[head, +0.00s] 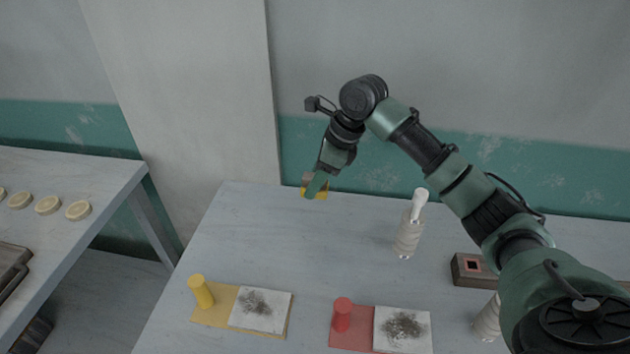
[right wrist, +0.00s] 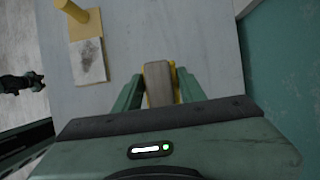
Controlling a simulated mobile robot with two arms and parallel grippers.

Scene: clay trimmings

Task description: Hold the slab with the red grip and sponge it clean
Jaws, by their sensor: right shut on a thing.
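The red-grip slab (head: 352,342) lies at the table's front, with an upright red grip (head: 342,314) and a white tile (head: 385,343) bearing a dark smudge. A similar yellow-grip slab (head: 209,318) lies to its left, its tile also smudged; part of it shows in the right wrist view (right wrist: 86,24). My right gripper (head: 316,187) is at the table's far side, away from both slabs. It is shut on a yellow sponge (right wrist: 158,84) with a grey-brown face, which shows between the fingers in the right wrist view.
A ribbed pale bottle (head: 408,236) with a white top stands right of centre. A similar bottle (head: 487,320) and a brown box (head: 467,271) are partly behind my right arm. A side table (head: 110,171) with pale discs stands left, across a gap. The table's middle is clear.

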